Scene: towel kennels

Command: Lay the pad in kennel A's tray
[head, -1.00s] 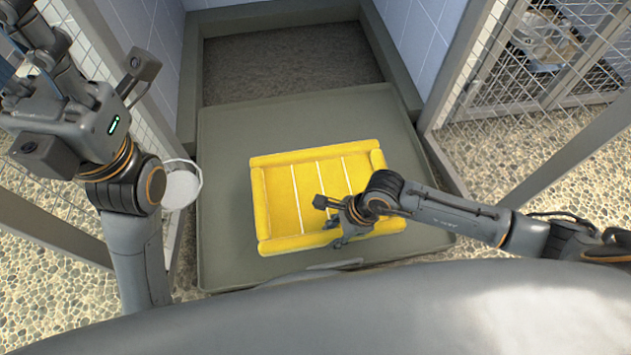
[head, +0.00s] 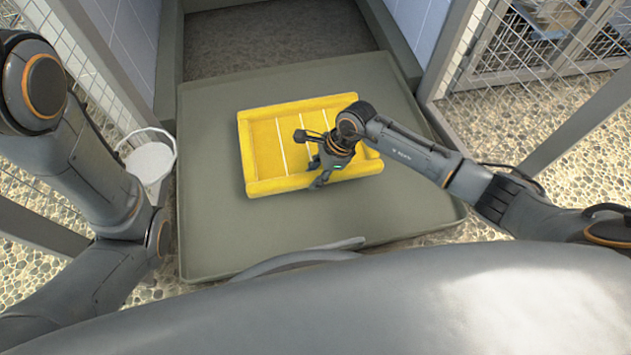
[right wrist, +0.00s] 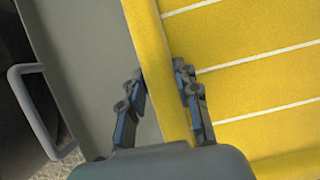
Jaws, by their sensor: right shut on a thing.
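The yellow pad (head: 265,150) with raised edges and white stripes is over the grey-green tray (head: 210,230), inside its outline in the head view. I cannot tell whether it rests on the tray or hangs slightly above. My right gripper (head: 319,182) is shut on the pad's near raised edge. In the right wrist view the fingers (right wrist: 162,85) straddle that yellow edge (right wrist: 158,60), one on each side, with bare tray (right wrist: 90,50) to the left. The tray sticks out from the kennel opening (head: 280,45). No kennel letter shows. My left gripper is out of view.
A white bucket (head: 151,165) stands left of the tray. Mesh gates (head: 520,50) flank the opening on both sides. A tray handle (head: 300,255) is at the near edge. Bare tray surrounds the pad, widest on the near side.

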